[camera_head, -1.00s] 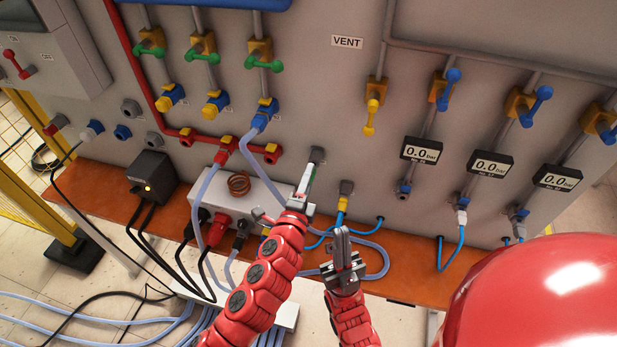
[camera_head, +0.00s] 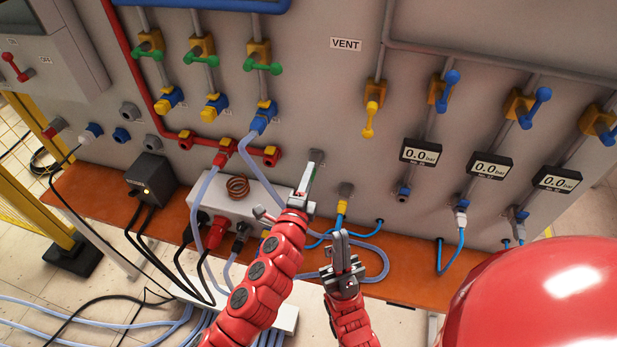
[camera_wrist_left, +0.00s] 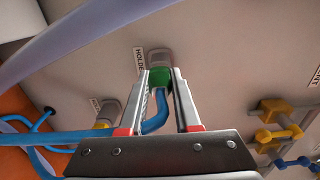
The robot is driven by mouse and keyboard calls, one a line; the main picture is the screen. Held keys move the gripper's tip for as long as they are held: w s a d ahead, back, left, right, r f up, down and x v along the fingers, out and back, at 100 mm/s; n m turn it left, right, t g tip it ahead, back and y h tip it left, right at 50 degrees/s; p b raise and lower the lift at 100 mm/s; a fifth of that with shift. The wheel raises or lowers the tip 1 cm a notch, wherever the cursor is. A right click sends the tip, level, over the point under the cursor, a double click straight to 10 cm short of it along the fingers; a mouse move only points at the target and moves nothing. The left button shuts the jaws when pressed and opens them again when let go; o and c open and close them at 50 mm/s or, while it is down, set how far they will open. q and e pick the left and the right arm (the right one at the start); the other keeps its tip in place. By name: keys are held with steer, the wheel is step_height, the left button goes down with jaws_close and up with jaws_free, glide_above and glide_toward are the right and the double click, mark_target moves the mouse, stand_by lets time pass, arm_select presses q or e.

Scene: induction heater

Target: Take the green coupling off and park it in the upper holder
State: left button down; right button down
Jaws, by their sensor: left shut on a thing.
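The green coupling (camera_wrist_left: 159,78) shows in the left wrist view between the fingers of my left gripper (camera_wrist_left: 160,74), with a blue hose bending away below it. It sits against a grey holder fitting (camera_wrist_left: 160,59) on the panel, beside a HOLDER label. Whether it is fully seated is hard to tell. In the head view my left gripper (camera_head: 306,178) reaches up to this upper holder (camera_head: 317,156) and hides the coupling. My right gripper (camera_head: 340,243) points up, lower and to the right, apart from the panel. Its fingers look close together, but any gap is unclear.
A lower holder (camera_head: 346,189) carries a yellow-marked coupling with a blue hose. A white box with a copper coil (camera_head: 238,187) and a black box (camera_head: 151,178) stand on the orange shelf (camera_head: 400,270). Hoses hang left of my left arm. Pressure gauges (camera_head: 420,152) are at right.

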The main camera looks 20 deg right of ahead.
arm_select(q)
steer(key=c, duration=0.5)
jaws_free()
steer(key=shift+c, duration=0.2)
